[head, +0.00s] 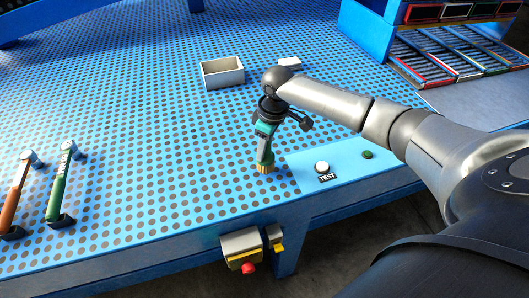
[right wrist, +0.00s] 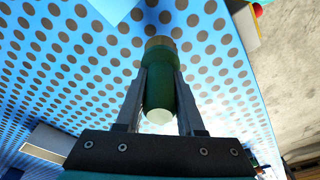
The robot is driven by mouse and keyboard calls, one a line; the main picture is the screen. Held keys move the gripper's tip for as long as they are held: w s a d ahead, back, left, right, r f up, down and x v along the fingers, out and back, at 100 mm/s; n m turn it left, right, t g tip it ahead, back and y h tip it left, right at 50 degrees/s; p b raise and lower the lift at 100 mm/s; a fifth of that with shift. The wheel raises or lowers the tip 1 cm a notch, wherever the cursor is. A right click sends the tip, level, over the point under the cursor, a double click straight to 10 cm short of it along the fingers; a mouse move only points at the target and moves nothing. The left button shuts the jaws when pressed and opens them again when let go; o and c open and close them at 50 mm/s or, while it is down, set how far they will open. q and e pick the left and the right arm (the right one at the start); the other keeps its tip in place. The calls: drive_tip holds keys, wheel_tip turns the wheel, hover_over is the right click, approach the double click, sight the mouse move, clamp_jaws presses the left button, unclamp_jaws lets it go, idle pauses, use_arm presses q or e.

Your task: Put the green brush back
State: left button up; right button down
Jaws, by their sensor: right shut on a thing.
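The green brush (head: 266,156) has a green handle and tan bristles that point down in the head view. My right gripper (head: 264,142) is shut on its handle. The brush is nearly upright over the perforated blue table (head: 150,130), near the front edge; I cannot tell whether the bristles touch the surface. In the right wrist view the green handle (right wrist: 160,95) is between both fingers, with its pale rounded end towards the palm and a brass-coloured band at the far end. My left gripper is not in view.
An open pale box (head: 222,73) stands behind the brush. A light-blue panel with a white TEST button (head: 321,167) and a dark green disc (head: 367,155) is right. Racks (head: 455,50) stand back right.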

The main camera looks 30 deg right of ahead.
drive_tip(key=shift+f, duration=1)
drive_tip(key=shift+f, duration=0.15)
drive_tip(key=c, duration=0.5)
unclamp_jaws()
drive_tip(key=r, duration=0.4)
drive_tip(key=s+r, duration=0.1)
drive_tip(key=r, duration=0.3)
drive_tip(key=d+r+p, duration=0.1)
drive_tip(key=r, duration=0.3)
drive_tip(key=shift+s+r, duration=0.15)
drive_tip(key=shift+s, duration=0.1)
